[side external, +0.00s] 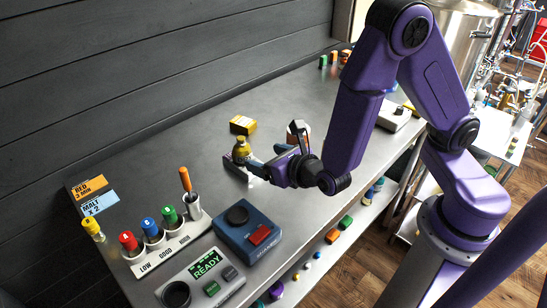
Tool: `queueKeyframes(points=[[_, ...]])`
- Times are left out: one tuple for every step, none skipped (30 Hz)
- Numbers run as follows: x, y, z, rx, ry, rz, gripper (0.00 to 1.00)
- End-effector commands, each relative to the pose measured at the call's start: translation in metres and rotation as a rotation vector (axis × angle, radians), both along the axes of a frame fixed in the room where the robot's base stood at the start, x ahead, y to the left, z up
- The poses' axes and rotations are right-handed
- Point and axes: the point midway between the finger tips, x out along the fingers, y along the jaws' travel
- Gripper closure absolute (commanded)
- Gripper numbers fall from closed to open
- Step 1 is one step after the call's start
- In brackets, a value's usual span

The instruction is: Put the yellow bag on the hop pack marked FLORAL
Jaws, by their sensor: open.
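A small yellow bag with a narrow neck (241,147) stands on the steel bench, right at the tips of my gripper (246,166). My gripper is open and reaches in low from the right. I cannot tell whether the bag is between the fingers or just behind them. A yellow box-like pack (243,125) lies on the bench just behind the bag; its marking is too small to read. No label reading FLORAL is legible. Part of a whitish and orange thing (293,132) shows behind my gripper, mostly hidden.
At the front left are a white rack (162,258) with coloured-top tubes, a blue device with a red button (258,236), and a READY panel (202,270). Orange and blue cards (90,188) lie at the left edge. Small blocks stand at the far end. The bench's middle left is clear.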

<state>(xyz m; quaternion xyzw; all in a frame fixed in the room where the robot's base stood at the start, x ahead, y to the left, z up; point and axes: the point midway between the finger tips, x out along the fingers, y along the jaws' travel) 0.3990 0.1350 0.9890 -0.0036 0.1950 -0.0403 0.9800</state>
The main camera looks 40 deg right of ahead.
Motion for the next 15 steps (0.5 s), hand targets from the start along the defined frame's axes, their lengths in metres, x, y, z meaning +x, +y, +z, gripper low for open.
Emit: queueKeyframes(points=[[-0.002, 0.000, 0.001, 0.000, 0.000, 0.001, 0.21], [-0.003, 0.000, 0.001, 0.000, 0.000, 0.000, 0.21], [-0.003, 0.000, 0.002, 0.001, 0.000, 0.000, 0.21], [-0.004, 0.000, 0.002, 0.001, 0.000, -0.001, 0.21], [-0.004, 0.000, 0.002, 0.001, 0.000, -0.002, 0.21], [-0.004, -0.001, 0.003, 0.005, -0.001, -0.007, 0.21], [-0.004, -0.002, 0.004, 0.010, 0.000, -0.016, 0.21], [-0.004, -0.004, 0.006, 0.019, 0.000, -0.031, 0.21], [-0.005, -0.009, 0.009, 0.036, 0.001, -0.061, 0.21], [-0.006, -0.013, 0.013, 0.053, 0.002, -0.092, 0.21], [-0.007, -0.019, 0.017, 0.075, 0.004, -0.129, 0.21], [-0.010, -0.028, 0.023, 0.111, 0.008, -0.190, 0.21], [-0.013, -0.036, 0.028, 0.142, 0.013, -0.241, 0.21], [-0.017, -0.043, 0.032, 0.177, 0.019, -0.295, 0.21], [-0.023, -0.054, 0.038, 0.225, 0.029, -0.371, 0.21]])
